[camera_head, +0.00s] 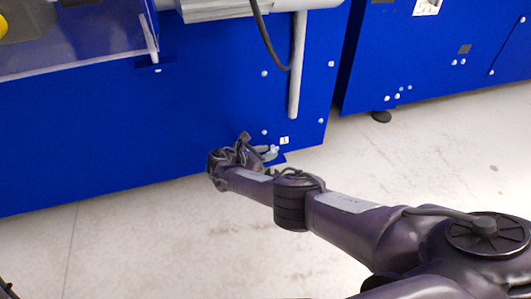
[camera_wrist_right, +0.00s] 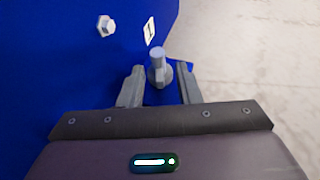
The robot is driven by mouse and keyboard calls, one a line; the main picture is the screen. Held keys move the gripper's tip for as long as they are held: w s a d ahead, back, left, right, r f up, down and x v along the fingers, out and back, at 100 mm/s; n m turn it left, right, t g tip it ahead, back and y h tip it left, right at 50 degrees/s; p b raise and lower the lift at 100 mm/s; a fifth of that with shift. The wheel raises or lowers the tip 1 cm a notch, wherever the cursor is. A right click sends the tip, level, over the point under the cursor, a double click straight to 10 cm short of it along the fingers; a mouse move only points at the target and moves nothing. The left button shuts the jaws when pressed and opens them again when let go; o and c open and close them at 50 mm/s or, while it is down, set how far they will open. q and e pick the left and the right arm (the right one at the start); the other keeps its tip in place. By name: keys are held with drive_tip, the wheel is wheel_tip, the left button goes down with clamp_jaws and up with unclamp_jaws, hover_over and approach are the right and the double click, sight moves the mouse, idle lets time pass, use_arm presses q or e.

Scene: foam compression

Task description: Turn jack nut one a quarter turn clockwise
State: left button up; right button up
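In the right wrist view, the jack nut (camera_wrist_right: 159,72), a grey hex nut with a round stud above it, sits by the lower corner of the blue machine panel. A white label marked 1 (camera_wrist_right: 150,30) is just above it; the label also shows in the head view (camera_head: 284,140). My right gripper (camera_wrist_right: 160,80) is open, with one finger on each side of the nut. Gaps show between the fingers and the nut, so it is not clamped. In the head view my right gripper (camera_head: 264,152) is low at the panel, partly hidden by my wrist. My left gripper is out of view.
A hex bolt head (camera_wrist_right: 106,26) sits on the panel left of the label. The blue machine (camera_head: 120,140) has a grey vertical pipe (camera_head: 298,70) and a hanging black cable (camera_head: 264,38). A second blue machine (camera_head: 430,60) stands right. The pale floor (camera_head: 150,240) in front is clear.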

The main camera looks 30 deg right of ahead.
drive_tip(key=shift+a, duration=0.1)
drive_tip(key=p+v, duration=0.3)
drive_tip(key=v, duration=0.4)
drive_tip(key=shift+a+r+p, duration=0.15)
drive_tip(key=shift+a+p, duration=0.15)
drive_tip(key=shift+s, duration=0.1)
